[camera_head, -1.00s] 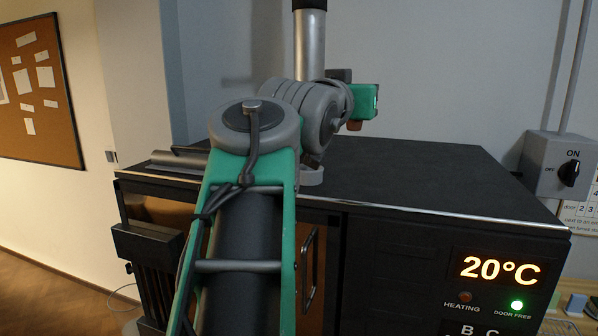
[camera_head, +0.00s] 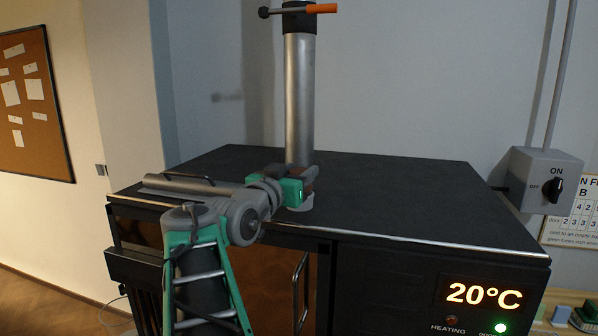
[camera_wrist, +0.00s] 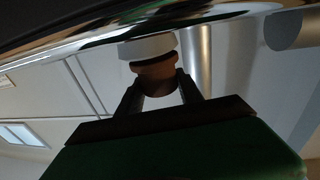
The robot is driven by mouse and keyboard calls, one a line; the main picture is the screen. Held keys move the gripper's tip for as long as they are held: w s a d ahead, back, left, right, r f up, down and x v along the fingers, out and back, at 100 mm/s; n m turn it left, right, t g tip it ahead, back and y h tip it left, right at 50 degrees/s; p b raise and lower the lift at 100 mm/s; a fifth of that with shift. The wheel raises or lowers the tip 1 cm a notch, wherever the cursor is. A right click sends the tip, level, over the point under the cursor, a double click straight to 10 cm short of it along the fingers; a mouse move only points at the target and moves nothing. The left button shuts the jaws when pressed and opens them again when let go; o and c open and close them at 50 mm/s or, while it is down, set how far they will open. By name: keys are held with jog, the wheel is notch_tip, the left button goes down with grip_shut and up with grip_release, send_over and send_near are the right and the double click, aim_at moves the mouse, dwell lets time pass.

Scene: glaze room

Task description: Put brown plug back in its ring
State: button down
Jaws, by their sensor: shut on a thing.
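The brown plug (camera_wrist: 157,76) is between the two fingers of my gripper (camera_wrist: 162,88) in the wrist view, and my gripper is shut on it. The pale ring (camera_wrist: 147,47) lies right against the plug's end, on the dark kiln top. I cannot tell whether the plug is inside the ring or only touching it. The plug is a small brown patch there, partly hidden by the gripper.
The upright metal pipe (camera_head: 299,100) with an orange-ended handle (camera_head: 321,8) stands close behind my gripper. A grey cylinder (camera_wrist: 289,28) shows in the wrist view. The kiln top (camera_head: 420,200) is clear to the right. A switch box (camera_head: 545,181) hangs on the wall.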

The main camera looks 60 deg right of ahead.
jog(key=shift+s+a+f, duration=0.1)
jog(key=shift+s+f, duration=0.05)
jog(key=shift+f, duration=0.2)
jog(key=shift+f, duration=0.1)
jog(key=c, duration=0.8)
grip_release()
jog(key=shift+o, duration=0.2)
jog(key=a+b, duration=0.4)
jog(key=a, duration=0.8)
jog(key=shift+f, duration=0.15)
